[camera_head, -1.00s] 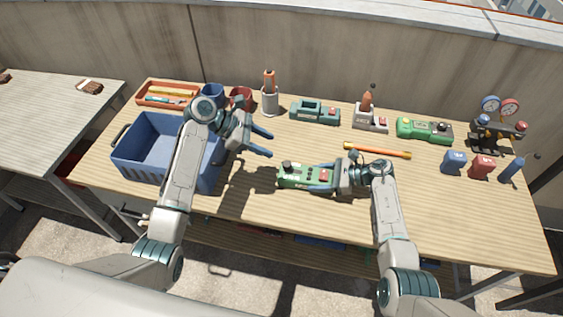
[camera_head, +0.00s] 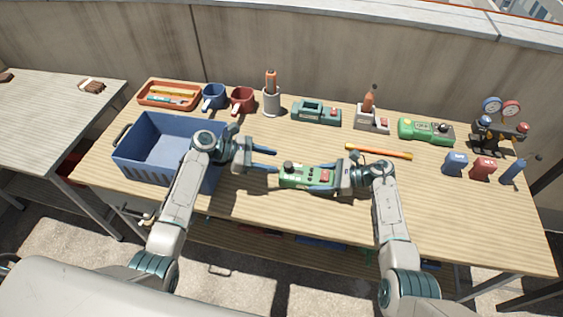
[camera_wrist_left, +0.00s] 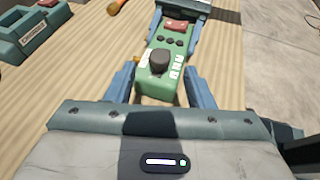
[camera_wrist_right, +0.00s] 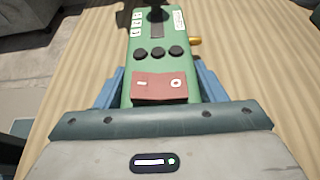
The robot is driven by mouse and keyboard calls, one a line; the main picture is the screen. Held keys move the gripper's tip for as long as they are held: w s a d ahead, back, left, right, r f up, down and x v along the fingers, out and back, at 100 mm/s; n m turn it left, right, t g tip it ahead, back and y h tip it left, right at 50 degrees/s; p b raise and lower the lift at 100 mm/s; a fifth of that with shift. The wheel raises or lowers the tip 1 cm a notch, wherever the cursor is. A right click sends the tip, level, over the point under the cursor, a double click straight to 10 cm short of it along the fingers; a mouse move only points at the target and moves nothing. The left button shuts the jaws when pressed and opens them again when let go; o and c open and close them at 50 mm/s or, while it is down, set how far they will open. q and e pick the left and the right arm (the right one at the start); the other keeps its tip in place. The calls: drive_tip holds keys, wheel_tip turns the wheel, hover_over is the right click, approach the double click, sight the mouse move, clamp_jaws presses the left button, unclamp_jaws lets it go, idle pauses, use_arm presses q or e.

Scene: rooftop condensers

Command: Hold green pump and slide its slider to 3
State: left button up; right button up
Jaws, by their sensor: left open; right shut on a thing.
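The green pump (camera_head: 299,182) lies on the table in front of me. It has a red switch, a row of dark buttons and a dark slider knob, which shows in the left wrist view (camera_wrist_left: 159,61). I cannot read the scale marks. My right gripper (camera_head: 321,178) is shut on the pump's red-switch end. My left gripper (camera_head: 275,161) is open and empty, close to the knob end. In the left wrist view its fingers flank the near end without gripping.
A blue crate (camera_head: 126,166) stands at the left. A screwdriver-like orange tool (camera_head: 378,151) lies behind the pump. Another green device (camera_head: 425,131) and a teal device (camera_head: 316,112) stand at the back. The table in front of the pump is clear.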

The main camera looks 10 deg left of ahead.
sight(288, 164)
use_arm(q)
drive_tip(key=shift+x, duration=2.35)
clamp_jaws()
